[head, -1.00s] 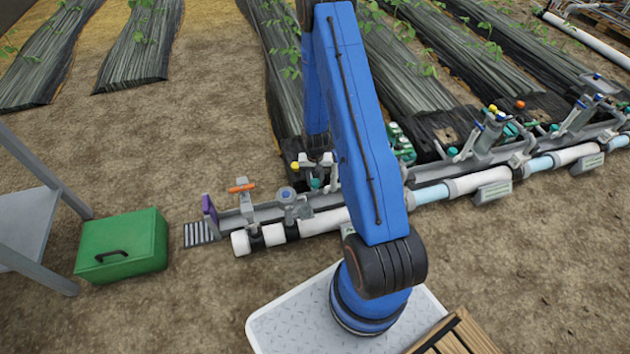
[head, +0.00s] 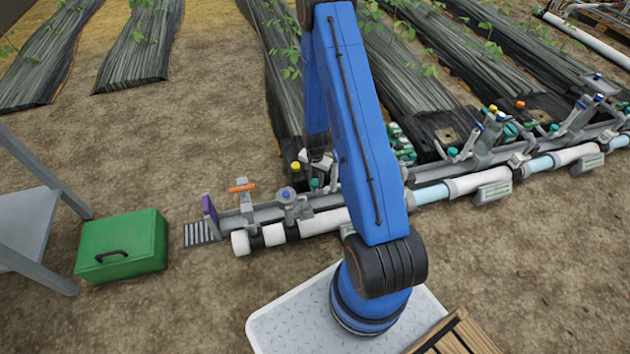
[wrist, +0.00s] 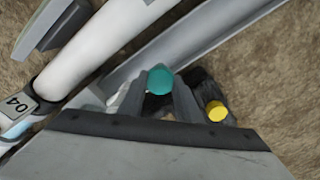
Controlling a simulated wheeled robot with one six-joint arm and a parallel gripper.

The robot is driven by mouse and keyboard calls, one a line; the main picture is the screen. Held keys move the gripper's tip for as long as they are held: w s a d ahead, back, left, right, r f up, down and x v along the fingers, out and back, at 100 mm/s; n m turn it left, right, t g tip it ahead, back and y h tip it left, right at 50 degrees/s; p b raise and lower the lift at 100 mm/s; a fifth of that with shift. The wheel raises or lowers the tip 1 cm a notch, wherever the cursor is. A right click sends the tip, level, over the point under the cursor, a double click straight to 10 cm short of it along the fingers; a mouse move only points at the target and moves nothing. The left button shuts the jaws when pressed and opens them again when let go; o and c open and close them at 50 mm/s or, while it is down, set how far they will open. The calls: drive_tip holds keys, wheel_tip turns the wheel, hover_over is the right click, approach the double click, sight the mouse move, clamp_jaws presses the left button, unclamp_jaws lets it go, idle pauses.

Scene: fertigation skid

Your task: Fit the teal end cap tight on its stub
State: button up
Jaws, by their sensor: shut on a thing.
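The teal end cap (wrist: 161,80) shows as a round teal face in the wrist view, between the two grey fingers of my gripper (wrist: 158,94). My gripper is shut on it. The stub is hidden behind the cap and fingers, so I cannot tell how the cap sits on it.
A yellow cap (wrist: 217,111) stands close to the right of my gripper. A grey rail and a white pipe (wrist: 95,52) run diagonally at upper left. In the head view a green box (head: 122,246) and a grey stand (head: 28,225) are at left, on bare soil.

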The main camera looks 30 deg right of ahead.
drive_tip(key=shift+s+d, duration=0.1)
drive_tip(key=shift+s, duration=0.1)
drive_tip(key=shift+m, duration=1.2)
drive_tip(key=shift+s, duration=0.1)
drive_tip(key=o, duration=1.1)
drive_tip(key=shift+w+r, duration=0.2)
drive_tip(key=shift+r, duration=4.3)
